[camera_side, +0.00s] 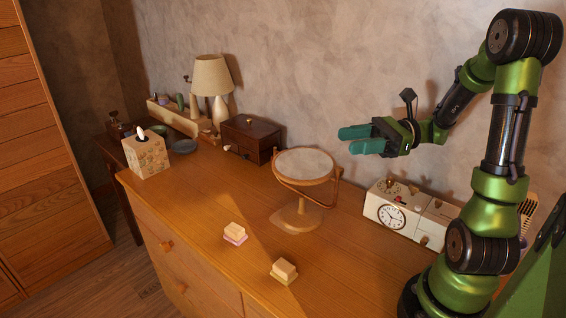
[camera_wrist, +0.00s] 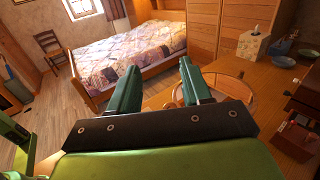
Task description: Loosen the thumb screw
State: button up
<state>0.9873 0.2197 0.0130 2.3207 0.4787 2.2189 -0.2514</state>
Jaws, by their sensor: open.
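A round tilting mirror (camera_side: 304,164) in a wooden yoke stands on a wooden base (camera_side: 297,216) on the dresser. Its face is tipped upward. Small fittings show at the sides of the yoke, but I cannot tell for sure which is the thumb screw. My gripper (camera_side: 349,139) has teal fingers, spread apart and empty. It is in the air above and to the right of the mirror, touching nothing. In the wrist view my gripper (camera_wrist: 157,82) points across the room, and part of the mirror's rim (camera_wrist: 236,84) shows behind the right finger.
A cream clock box (camera_side: 404,212) stands right of the mirror. A dark wooden box (camera_side: 250,138), a lamp (camera_side: 212,78) and a tissue box (camera_side: 146,154) are to the left. Two small blocks (camera_side: 235,233) (camera_side: 284,271) lie in front. The dresser top (camera_side: 215,195) between is clear.

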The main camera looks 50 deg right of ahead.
aim_at(335, 170)
jog(key=shift+m, duration=0.3)
jog(key=a+f, duration=0.1)
jog(key=f, duration=0.1)
jog(key=w+a+f, duration=0.1)
jog(key=f, duration=0.1)
jog(key=w+a+f, duration=0.1)
jog(key=f, duration=0.2)
jog(key=shift+w, duration=0.25)
jog(key=shift+w+a, duration=0.4)
jog(key=shift+a, duration=0.05)
grip_shut()
jog(key=shift+s+a+n+g+y, duration=0.1)
jog(key=shift+s+n+g+y, duration=0.1)
jog(key=shift+n+g+y, duration=1)
jog(key=shift+g+h, duration=0.3)
jog(key=shift+g, duration=0.2)
